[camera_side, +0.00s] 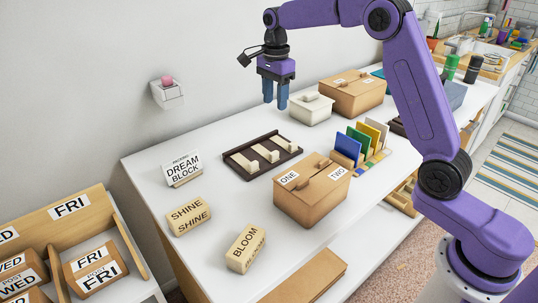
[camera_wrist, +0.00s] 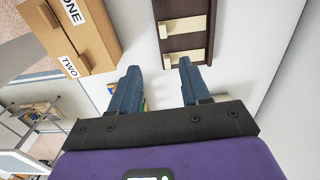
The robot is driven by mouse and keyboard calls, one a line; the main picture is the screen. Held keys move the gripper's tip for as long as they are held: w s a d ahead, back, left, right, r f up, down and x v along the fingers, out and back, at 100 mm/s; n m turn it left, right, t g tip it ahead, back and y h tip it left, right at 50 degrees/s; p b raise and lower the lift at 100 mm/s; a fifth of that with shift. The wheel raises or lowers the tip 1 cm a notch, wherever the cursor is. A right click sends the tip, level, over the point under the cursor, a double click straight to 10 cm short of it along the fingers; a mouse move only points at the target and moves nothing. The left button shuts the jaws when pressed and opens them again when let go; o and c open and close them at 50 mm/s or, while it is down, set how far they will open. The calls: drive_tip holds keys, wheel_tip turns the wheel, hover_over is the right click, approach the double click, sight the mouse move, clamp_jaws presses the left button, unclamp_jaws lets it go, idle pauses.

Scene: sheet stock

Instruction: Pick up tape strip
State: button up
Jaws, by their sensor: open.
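No piece is marked as tape strip. The likeliest pieces are several cream strips (camera_side: 265,153) with small raised blocks, lying across a dark brown tray (camera_side: 277,163) on the white table. In the wrist view, two cream strips (camera_wrist: 184,26) show on the dark tray (camera_wrist: 196,42), the nearer one partly behind my right fingertip. My gripper (camera_side: 276,103) is open and empty, pointing down, well above the table. In the wrist view my gripper (camera_wrist: 158,66) has its blue fingers apart with nothing between them, the tray lying beyond the right finger.
A cardboard box labelled ONE and TWO (camera_side: 311,195) stands in front of the tray. Colored upright cards (camera_side: 347,146) in a rack stand to the right. A white lidded box (camera_side: 311,109) is behind. SHINE (camera_side: 189,216) and BLOOM (camera_side: 246,249) blocks lie at the front left.

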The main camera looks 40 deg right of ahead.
hover_over(274, 152)
drive_tip(key=f, duration=1.2)
drive_tip(key=shift+s, duration=0.25)
drive_tip(key=shift+w+f, duration=0.2)
drive_tip(key=shift+f, duration=2.55)
drive_tip(key=shift+c, duration=0.3)
clamp_jaws()
